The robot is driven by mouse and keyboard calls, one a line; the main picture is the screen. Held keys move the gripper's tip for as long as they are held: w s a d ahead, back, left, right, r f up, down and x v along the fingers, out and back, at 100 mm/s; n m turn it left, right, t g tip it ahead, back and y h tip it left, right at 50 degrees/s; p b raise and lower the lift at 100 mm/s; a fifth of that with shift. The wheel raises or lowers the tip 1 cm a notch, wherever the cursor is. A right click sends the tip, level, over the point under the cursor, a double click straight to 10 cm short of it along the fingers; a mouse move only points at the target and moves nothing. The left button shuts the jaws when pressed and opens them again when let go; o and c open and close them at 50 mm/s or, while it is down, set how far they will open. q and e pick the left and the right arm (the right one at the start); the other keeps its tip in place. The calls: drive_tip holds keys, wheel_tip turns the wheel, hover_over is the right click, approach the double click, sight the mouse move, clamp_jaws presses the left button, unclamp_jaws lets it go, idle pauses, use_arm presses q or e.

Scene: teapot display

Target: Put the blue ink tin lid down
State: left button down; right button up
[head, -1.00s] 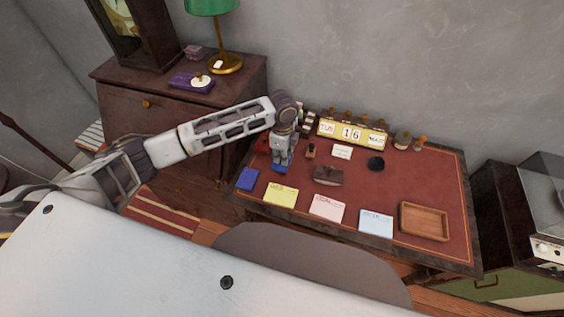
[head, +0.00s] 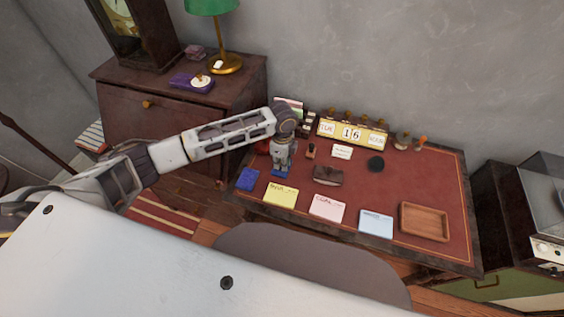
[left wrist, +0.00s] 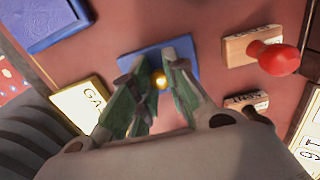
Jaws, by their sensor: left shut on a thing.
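The blue ink tin lid (left wrist: 150,55) is a flat blue plate with a small gold knob. My left gripper (left wrist: 158,82) is shut on the lid at the knob. In the head view my left gripper (head: 280,165) is over the desk's left part, with the lid (head: 278,174) showing below its fingertips. The lid is at or just above the desk top; I cannot tell if it touches. A blue tin (head: 248,179) lies apart, to the left of the lid, and also shows in the left wrist view (left wrist: 45,20). My right gripper is not in view.
The red desk top (head: 410,170) holds a yellow card (head: 281,194), a pink card (head: 327,208), a light blue card (head: 376,222), a wooden tray (head: 424,222) and a brown blotter (head: 328,175). Stamps, including a red-knobbed one (left wrist: 278,58), stand near the gripper. A calendar (head: 352,132) stands behind.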

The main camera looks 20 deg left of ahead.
use_arm(q)
drive_tip(key=c, duration=1.4)
unclamp_jaws()
drive_tip(key=shift+r, duration=0.35)
wheel_tip(320, 180, up, 12)
drive_tip(key=shift+f, duration=0.25)
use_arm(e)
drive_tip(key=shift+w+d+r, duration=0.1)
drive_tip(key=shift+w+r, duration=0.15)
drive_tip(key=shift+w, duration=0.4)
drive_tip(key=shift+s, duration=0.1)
